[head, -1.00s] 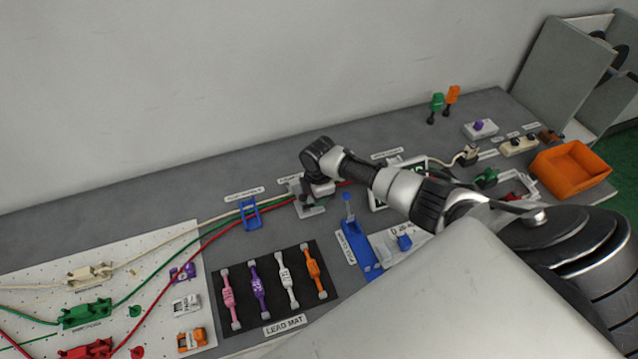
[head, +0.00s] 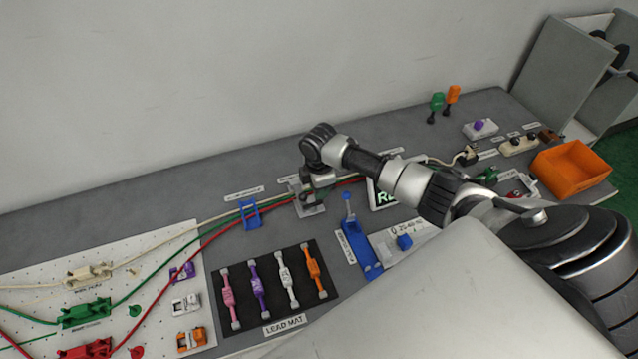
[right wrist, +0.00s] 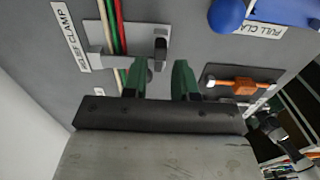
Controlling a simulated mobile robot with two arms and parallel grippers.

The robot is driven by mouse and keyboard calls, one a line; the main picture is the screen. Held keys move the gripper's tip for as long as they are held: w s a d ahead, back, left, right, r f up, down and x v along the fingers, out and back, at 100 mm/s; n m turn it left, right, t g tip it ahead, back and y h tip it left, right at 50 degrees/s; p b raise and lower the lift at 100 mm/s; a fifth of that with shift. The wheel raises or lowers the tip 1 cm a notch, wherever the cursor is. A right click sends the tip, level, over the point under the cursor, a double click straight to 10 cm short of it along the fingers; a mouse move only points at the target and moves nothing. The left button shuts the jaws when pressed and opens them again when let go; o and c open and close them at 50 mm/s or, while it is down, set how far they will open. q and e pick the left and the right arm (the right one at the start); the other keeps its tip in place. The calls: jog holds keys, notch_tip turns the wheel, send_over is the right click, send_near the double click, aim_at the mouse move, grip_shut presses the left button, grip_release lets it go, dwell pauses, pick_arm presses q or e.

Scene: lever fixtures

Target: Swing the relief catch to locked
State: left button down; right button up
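The relief clamp is a light grey fixture (right wrist: 105,58) beside a "RELIEF CLAMP" label in the right wrist view; white, red and green leads pass through it. Its catch, a short dark lever (right wrist: 160,50), stands at the fixture's right end. My right gripper (right wrist: 161,70) is open, its two dark green fingers apart, with the lever just beyond the gap between the tips. I cannot tell whether they touch it. In the head view my right gripper (head: 310,193) is over the clamp and hides part of it. My left gripper is not in view.
A blue cable guide (head: 250,214) stands left of the clamp. A blue pull-clamp fixture (head: 355,240) is to its right. The black lead mat (head: 241,310) with several leads lies in front. An orange bin (head: 570,172) is at the far right.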

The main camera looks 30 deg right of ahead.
notch_tip(320, 180, up, 7)
jog(key=shift+r+b, duration=0.15)
jog(key=shift+b, duration=0.25)
dwell(0.4)
